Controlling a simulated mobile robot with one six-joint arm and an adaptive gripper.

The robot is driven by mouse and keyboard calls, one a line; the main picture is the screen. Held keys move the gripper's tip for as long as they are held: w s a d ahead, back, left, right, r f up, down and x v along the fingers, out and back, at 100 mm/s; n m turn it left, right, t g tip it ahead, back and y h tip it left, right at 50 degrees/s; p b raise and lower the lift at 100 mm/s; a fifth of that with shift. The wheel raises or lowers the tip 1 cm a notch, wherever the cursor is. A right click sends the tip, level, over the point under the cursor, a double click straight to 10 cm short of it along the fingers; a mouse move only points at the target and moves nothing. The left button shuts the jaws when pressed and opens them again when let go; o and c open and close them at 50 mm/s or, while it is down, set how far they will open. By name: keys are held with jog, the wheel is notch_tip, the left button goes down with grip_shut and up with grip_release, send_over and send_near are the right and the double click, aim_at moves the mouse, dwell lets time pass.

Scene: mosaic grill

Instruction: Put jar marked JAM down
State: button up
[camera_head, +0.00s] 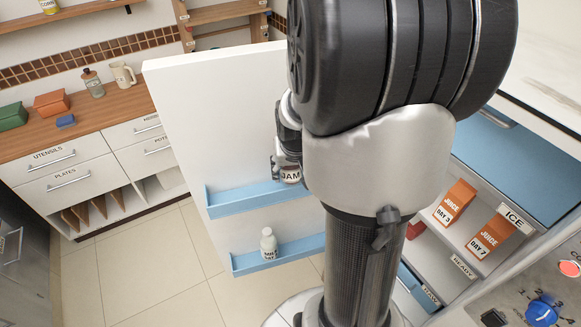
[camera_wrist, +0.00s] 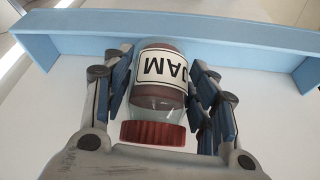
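The jar marked JAM (camera_wrist: 160,84) has a red lid and a white label. In the wrist view it lies between the two fingers of my gripper (camera_wrist: 160,80), which close in on both its sides. In the head view the jar (camera_head: 290,174) is at the upper blue door shelf (camera_head: 245,201), near its right part, with my gripper (camera_head: 280,168) around it. My arm hides part of this area. I cannot tell whether the jar's base touches the shelf floor.
A white bottle (camera_head: 268,244) stands on the lower blue shelf (camera_head: 300,251) of the open white door (camera_head: 215,110). Juice cartons (camera_head: 455,201) stand in the compartment at right. A wooden counter (camera_head: 75,131) with drawers is at left. Tiled floor (camera_head: 150,260) is clear between.

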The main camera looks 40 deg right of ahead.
jog(key=o, duration=0.4)
jog(key=shift+d+r, duration=0.1)
jog(key=shift+r, duration=0.15)
jog(key=shift+r, duration=0.3)
jog(key=p+v, duration=0.2)
jog(key=v, duration=0.9)
jog(key=shift+s+r, duration=0.1)
